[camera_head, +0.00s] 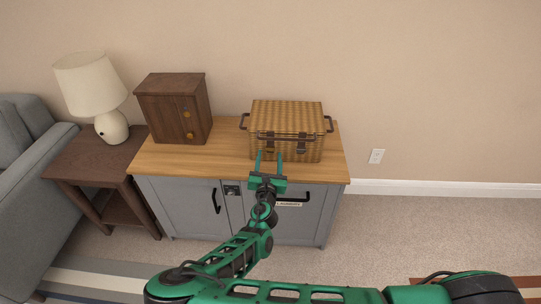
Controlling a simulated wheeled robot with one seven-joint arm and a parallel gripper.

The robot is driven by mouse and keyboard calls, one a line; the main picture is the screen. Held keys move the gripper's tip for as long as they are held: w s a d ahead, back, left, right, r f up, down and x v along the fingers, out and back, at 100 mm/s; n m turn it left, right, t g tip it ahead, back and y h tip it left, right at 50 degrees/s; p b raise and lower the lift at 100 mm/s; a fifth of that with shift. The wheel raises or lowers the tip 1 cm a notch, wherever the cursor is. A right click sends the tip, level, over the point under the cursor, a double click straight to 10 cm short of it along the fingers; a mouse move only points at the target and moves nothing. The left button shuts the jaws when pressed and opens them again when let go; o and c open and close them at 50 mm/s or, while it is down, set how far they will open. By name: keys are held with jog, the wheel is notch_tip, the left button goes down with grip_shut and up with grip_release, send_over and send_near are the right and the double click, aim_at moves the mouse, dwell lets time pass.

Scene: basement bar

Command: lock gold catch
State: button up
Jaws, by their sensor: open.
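A small dark wooden cabinet (167,111) stands on the sideboard, left of its middle. Its front bears two small gold pieces, an upper one (187,114) and a lower one (190,135). They are too small to tell which is the catch or how it is set. My gripper (268,158) is open and empty, with its two green fingers apart. It is in front of the wicker basket, to the right of the wooden cabinet and its gold pieces. I cannot tell whether the fingers touch the basket.
The wicker basket (287,112) has dark latches and handles. The grey sideboard (183,204) has a wooden top, black handles and a small label. A side table (82,158) with a lamp (92,85) and a grey sofa (50,200) stand left.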

aim_at(270, 149)
jog(key=shift+w, duration=1.15)
jog(key=c, duration=1)
jog(key=shift+c, duration=0.2)
